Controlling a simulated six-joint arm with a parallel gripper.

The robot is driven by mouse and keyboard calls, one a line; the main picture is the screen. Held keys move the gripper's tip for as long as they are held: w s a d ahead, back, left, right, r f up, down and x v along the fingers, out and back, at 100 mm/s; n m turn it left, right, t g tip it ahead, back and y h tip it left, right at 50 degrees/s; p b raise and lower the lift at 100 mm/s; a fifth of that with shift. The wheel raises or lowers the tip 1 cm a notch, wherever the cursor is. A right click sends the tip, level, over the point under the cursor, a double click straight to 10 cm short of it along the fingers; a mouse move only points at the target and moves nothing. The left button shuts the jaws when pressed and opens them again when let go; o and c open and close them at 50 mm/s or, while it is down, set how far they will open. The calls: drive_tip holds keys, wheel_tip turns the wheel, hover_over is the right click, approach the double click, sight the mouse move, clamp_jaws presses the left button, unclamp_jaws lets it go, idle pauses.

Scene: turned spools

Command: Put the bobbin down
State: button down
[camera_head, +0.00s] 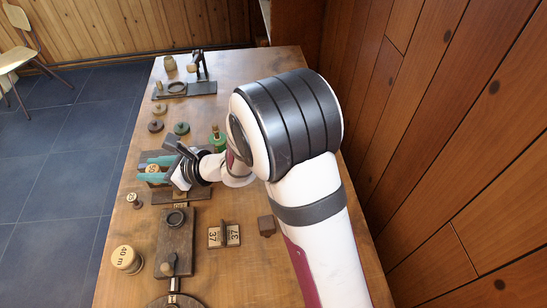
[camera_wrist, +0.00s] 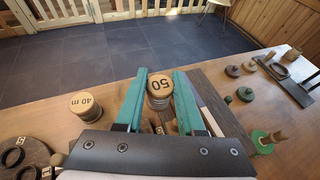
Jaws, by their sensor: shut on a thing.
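My gripper (camera_head: 152,169) has two teal fingers, shut on a round wooden bobbin (camera_wrist: 158,84) marked "50". In the wrist view the bobbin sits between the fingertips, its marked top face showing. In the head view it is a small pale shape between the teal fingers, over the left part of the table. A dark board lies beneath and beside the fingers (camera_wrist: 212,92). I cannot tell whether the bobbin touches a surface below.
A "40 m" bobbin (camera_head: 127,260) and a small numbered bobbin (camera_head: 134,199) stand near the left edge. A dark board with a ring (camera_head: 176,243) and number tiles (camera_head: 224,236) lie in front. A green spool (camera_head: 217,140) stands beyond my gripper. Several discs and a stand (camera_head: 200,85) are farther back.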

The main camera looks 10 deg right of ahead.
drive_tip(key=w+d+m+t+h, duration=0.1)
drive_tip(key=w+d+m+t, duration=0.15)
drive_tip(key=d, duration=0.65)
drive_tip(key=w+d+m+t+h, duration=0.1)
drive_tip(key=w+d, duration=0.3)
drive_tip(key=d, duration=0.5)
drive_tip(key=w+d+m+t+h, duration=0.1)
drive_tip(key=w+d+m, duration=0.15)
drive_tip(key=d, duration=0.65)
drive_tip(key=s+d+m+t+h, duration=0.1)
drive_tip(key=s+d+h, duration=0.1)
drive_tip(key=d, duration=1)
drive_tip(key=s+d+m+t+h, duration=0.2)
drive_tip(key=d, duration=0.9)
drive_tip(key=shift+g, duration=0.25)
drive_tip(key=w+a+f, duration=0.2)
drive_tip(key=f, duration=0.2)
drive_tip(key=w+a+f, duration=0.3)
drive_tip(key=f, duration=0.1)
drive_tip(key=w+a+f, duration=0.2)
drive_tip(key=a+f, duration=0.1)
drive_tip(key=f, duration=0.1)
drive_tip(key=shift+w, duration=0.15)
drive_tip(key=shift+h, duration=0.3)
wheel_tip(320, 180, down, 4)
drive_tip(key=shift+w+a+f, duration=0.1)
drive_tip(key=shift+w+a, duration=0.05)
drive_tip(key=shift+f, duration=0.1)
